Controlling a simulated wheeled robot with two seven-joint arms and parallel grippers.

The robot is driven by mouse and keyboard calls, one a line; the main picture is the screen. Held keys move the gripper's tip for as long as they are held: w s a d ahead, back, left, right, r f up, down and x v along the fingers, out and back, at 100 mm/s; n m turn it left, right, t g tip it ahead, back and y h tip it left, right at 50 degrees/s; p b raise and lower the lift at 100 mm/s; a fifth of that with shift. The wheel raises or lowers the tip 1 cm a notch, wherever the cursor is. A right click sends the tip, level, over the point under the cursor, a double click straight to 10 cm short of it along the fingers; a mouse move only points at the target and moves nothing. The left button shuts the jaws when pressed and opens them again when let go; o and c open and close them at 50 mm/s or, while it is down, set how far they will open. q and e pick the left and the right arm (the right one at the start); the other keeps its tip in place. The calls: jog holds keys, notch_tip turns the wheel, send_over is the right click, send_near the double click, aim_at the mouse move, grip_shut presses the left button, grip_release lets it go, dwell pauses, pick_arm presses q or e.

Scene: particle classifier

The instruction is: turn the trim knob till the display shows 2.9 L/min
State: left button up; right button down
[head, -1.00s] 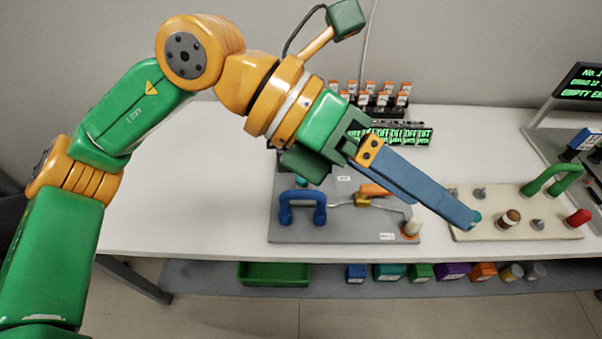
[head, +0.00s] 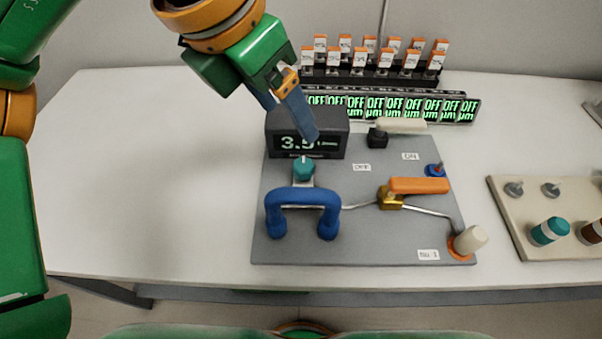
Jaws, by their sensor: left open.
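The trim knob (head: 304,168) is teal with a white pointer mark and stands on the grey panel (head: 370,250), just below the display. The display (head: 285,143) is a dark box with pale digits; "3." and a partly covered last digit, perhaps 5, can be read. My left gripper (head: 300,125) is open and empty, its blue-grey fingers hanging in front of the display, above and behind the knob and apart from it. One finger covers part of the display. My right gripper is not in view.
A blue handle (head: 303,197) rises close in front of the knob. An orange lever (head: 418,186) and a cream plug (head: 470,240) are to the right. A row of OFF displays (head: 400,105) and a rack (head: 370,78) stand behind. The table's left side (head: 150,170) is clear.

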pick_arm(q)
jog(key=b, duration=0.5)
send_over(303, 164)
jog(key=s+a, duration=0.2)
notch_tip(303, 164, down, 7)
jog(key=x, duration=0.6)
jog(key=shift+f, duration=0.35)
grip_shut()
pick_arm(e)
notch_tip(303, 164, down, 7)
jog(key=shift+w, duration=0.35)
